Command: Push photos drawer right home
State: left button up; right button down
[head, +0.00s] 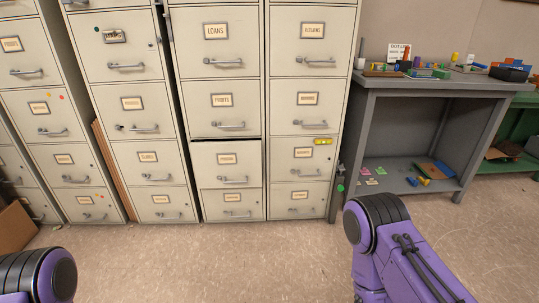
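The drawer that appears to be labelled photos (227,158) is the third one down in the loans cabinet (216,60), left of centre in the head view. Its label is small and hard to read. It stands slightly out from the cabinet: a dark gap runs along its top edge, and its front sits a little proud of the drawers above and below. Its bar handle (233,180) is clear and nothing touches it. Only purple and black links of my two arms show along the bottom edge, well short of the cabinets. Neither gripper is in view.
Other beige filing cabinets stand on both sides, their drawers looking closed. A grey workbench (395,84) with small items stands at the right. A cardboard box (17,226) sits on the floor at far left. The floor (220,262) before the cabinets is clear.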

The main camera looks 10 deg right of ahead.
aim_at(228, 163)
jog(key=z, duration=0.55)
jog(key=i, duration=1.45)
jog(key=u, duration=0.55)
